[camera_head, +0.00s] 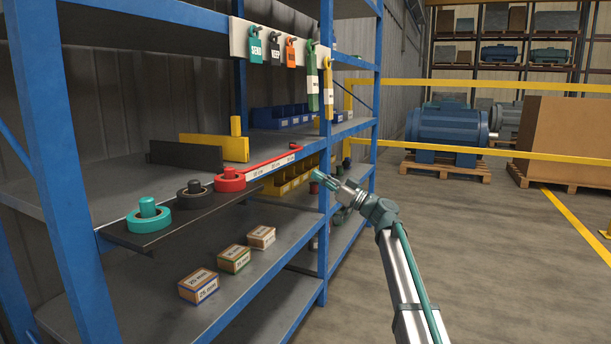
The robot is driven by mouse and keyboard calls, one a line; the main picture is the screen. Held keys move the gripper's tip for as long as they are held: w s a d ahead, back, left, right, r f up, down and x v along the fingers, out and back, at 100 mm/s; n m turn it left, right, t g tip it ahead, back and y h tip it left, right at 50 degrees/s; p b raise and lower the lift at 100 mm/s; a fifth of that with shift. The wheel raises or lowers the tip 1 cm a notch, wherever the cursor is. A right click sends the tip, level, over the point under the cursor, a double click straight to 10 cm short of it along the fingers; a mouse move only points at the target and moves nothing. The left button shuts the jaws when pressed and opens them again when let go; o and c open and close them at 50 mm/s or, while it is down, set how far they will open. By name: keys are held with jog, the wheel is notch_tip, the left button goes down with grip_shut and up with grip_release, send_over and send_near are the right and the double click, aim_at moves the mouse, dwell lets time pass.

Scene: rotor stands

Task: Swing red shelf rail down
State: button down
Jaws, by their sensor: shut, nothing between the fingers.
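The red shelf rail (272,165) runs level along the front edge of the middle shelf, with a white label strip on its face. My gripper (316,176) is shut and empty. It is in front of the shelf, to the right of and a little below the rail's far end, and appears apart from it. Where the rail is hinged cannot be made out.
Black (194,192) and teal (149,215) pegged rings sit on a dark projecting plate. Small boxes (234,259) stand on the shelf below. A blue upright (325,190) is just behind my gripper. Hanging tags (274,48) are above.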

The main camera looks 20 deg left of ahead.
jog(key=f+b+v, duration=0.1)
jog(key=b+v, duration=0.2)
jog(key=v, duration=0.6)
jog(key=shift+a+f, duration=0.25)
jog(key=shift+a, duration=0.1)
